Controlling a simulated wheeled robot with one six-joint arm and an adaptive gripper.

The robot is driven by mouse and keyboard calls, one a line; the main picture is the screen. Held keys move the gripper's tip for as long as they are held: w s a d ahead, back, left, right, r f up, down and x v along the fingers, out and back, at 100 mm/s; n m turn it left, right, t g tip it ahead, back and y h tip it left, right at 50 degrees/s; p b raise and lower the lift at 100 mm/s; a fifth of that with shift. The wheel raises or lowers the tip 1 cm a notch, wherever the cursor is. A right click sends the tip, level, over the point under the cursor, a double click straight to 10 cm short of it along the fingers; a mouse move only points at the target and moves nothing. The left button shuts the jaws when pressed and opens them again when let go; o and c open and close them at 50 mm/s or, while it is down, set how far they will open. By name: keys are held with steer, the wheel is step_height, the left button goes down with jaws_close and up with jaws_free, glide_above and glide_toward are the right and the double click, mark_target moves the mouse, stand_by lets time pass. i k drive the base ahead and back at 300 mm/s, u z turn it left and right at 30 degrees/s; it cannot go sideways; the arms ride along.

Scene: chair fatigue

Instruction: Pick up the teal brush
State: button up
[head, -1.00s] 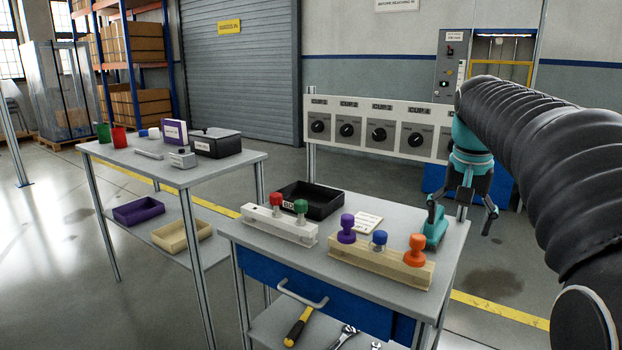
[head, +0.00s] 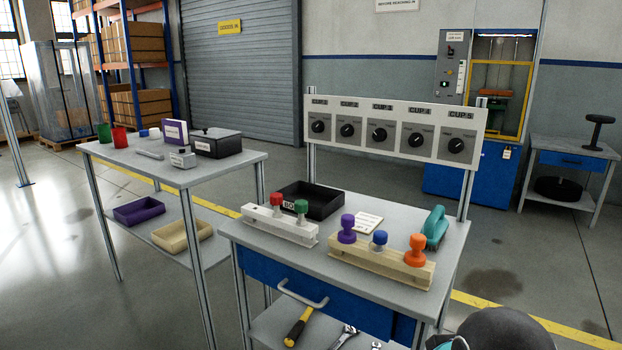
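The teal brush (head: 435,227) stands on the grey top of the near workbench (head: 300,250), close to its right edge. Its handle arches upward, and it is behind the orange-knobbed piece on the wooden block. Nothing touches it from above. Only a dark rounded part of my arm with a bit of teal shows at the bottom right edge, well below and to the right of the brush. My gripper's fingers are out of the picture.
A wooden block (head: 365,262) with purple, blue and orange knobs stands at the bench front. A white block (head: 262,222) with red and green knobs, a black tray (head: 322,205) and a card (head: 369,222) are left of the brush. A dial panel (head: 397,130) rises behind.

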mark_target(435, 224)
steer(key=u, duration=0.1)
steer(key=k, duration=0.95)
steer(key=z, duration=0.85)
steer(key=i, duration=1.5)
steer(key=u, duration=0.8)
